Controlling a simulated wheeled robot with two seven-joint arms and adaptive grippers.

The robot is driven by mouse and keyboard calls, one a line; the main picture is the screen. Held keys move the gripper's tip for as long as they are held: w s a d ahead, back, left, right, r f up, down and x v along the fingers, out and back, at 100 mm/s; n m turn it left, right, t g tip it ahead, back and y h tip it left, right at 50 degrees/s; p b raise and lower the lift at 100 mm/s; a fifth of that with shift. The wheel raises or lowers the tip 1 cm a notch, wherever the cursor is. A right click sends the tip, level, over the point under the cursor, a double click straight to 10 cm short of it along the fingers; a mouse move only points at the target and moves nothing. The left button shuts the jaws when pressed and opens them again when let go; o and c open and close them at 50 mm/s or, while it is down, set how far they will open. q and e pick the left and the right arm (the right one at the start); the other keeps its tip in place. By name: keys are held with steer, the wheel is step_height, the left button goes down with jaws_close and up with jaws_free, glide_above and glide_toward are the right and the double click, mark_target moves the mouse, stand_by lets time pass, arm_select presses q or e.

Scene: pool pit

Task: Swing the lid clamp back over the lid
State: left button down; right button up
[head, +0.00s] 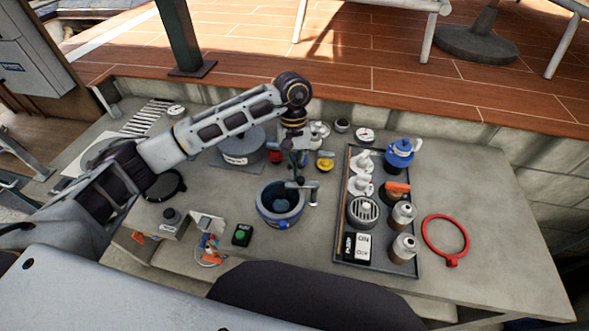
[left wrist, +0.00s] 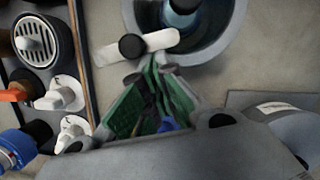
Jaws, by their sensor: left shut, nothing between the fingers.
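A round strainer pot (head: 263,209) with a dark blue rim stands mid-table, with a blue cylindrical part inside. No separate lid can be told apart on it. The lid clamp (head: 309,185), a pale bar, sits at the pot's back right edge. In the left wrist view the clamp bar (left wrist: 160,40) has a black knob and lies mostly outside the opening, one end by the rim (left wrist: 212,55). My left gripper (head: 298,178) is shut and empty, pointing down beside the clamp. Its green-padded fingertips (left wrist: 160,66) show close to the bar; contact is unclear. My right gripper is not in view.
A black-edged tray (head: 341,205) with valves, a grille and an ON/OFF block stands right of the pot. A red ring (head: 446,240) lies further right. A grey drum (head: 240,148) stands behind left, and a green-button box (head: 242,235) front left.

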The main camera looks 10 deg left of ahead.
arm_select(q)
steer(key=v, duration=1.1)
steer(key=shift+r, duration=0.25)
steer(key=shift+w+r, duration=0.1)
steer(key=s+p+v, duration=0.2)
steer(key=p+v, duration=0.6)
steer(key=p, duration=0.1)
steer(key=shift+d+r, duration=0.2)
steer(key=shift+r, duration=0.35)
steer(key=shift+w+r+p, duration=0.1)
steer(key=shift+r+p, duration=0.4)
steer(key=shift+p, duration=0.05)
